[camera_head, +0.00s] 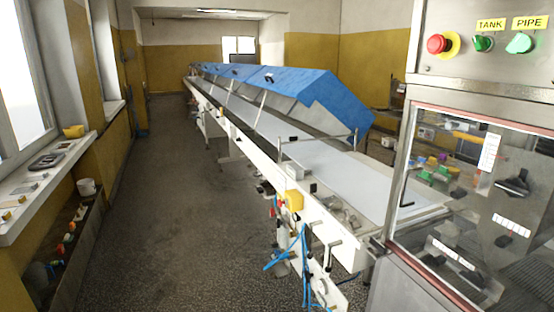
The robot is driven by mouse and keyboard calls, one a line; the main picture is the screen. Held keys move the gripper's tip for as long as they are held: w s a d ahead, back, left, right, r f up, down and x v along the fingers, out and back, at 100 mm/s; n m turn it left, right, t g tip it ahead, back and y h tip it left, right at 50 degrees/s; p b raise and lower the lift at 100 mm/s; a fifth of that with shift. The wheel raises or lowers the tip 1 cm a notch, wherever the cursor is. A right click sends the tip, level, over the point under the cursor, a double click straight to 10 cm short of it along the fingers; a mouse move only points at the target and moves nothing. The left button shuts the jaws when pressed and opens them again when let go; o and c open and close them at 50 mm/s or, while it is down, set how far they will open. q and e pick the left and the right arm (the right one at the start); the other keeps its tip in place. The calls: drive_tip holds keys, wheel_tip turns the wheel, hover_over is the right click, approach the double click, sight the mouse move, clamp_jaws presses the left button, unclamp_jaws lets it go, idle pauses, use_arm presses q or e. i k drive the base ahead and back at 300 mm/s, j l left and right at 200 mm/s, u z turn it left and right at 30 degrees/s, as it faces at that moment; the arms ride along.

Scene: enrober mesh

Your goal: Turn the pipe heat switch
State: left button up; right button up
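The pipe heat switch (519,43) is a green rotary knob at the upper right of the head view, under a yellow label reading PIPE (530,22). Its grip looks tilted. To its left is a similar green knob, the tank switch (482,44), under a yellow label reading TANK (491,24). All sit on a grey metal control panel (465,71). Neither of my grippers shows in this view.
A red emergency button (438,44) on a yellow ring sits left of the knobs. Below the panel is a framed clear door (470,215). A long conveyor (330,170) with blue covers (318,92) runs away. The floor (180,190) left of it is clear.

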sight(521, 43)
drive_tip(key=z, duration=1.95)
